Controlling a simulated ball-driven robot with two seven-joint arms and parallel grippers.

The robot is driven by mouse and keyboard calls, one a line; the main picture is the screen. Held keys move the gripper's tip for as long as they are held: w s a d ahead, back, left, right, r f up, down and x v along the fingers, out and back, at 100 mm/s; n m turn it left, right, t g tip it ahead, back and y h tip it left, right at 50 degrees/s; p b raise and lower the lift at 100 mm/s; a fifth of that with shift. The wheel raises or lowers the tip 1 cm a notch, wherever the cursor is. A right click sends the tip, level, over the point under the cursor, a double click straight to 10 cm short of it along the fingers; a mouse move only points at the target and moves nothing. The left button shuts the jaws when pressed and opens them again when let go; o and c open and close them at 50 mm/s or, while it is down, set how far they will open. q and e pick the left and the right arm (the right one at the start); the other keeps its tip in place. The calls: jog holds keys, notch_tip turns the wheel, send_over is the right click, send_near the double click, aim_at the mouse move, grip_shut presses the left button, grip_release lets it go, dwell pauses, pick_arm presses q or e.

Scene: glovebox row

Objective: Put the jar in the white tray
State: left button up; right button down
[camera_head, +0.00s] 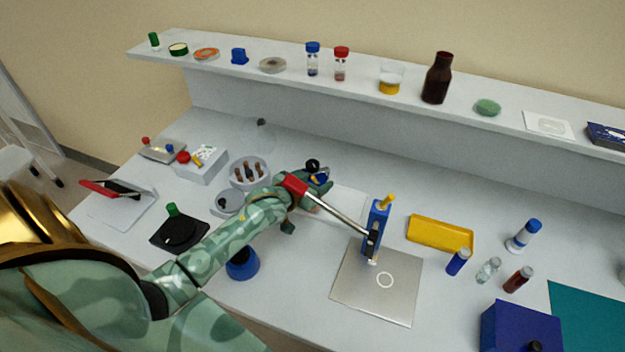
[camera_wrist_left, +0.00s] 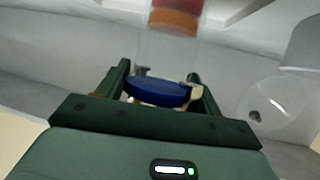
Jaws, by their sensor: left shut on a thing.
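My left gripper (camera_head: 316,178) is shut on the jar, whose blue lid (camera_wrist_left: 158,92) sits between the two fingers in the left wrist view. In the head view only a little of the jar's blue (camera_head: 323,177) shows at the fingers. Most of its body is hidden. I cannot tell the height of the jar above the bench. My right gripper is not in view.
A metal rod with a red block (camera_head: 293,186) crosses in front of the gripper toward a blue holder (camera_head: 376,220). A round dish (camera_head: 235,184) with brown vials stands left. A loaded shelf runs behind.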

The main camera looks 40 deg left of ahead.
pick_arm(q)
jog(key=o, duration=1.2)
jog(key=shift+o, duration=0.2)
jog(key=shift+s+r, duration=0.15)
jog(key=shift+s, duration=0.15)
jog(key=p+v, duration=0.3)
jog(key=v, duration=0.8)
jog(key=shift+s, duration=0.2)
jog(key=shift+s+d, duration=0.1)
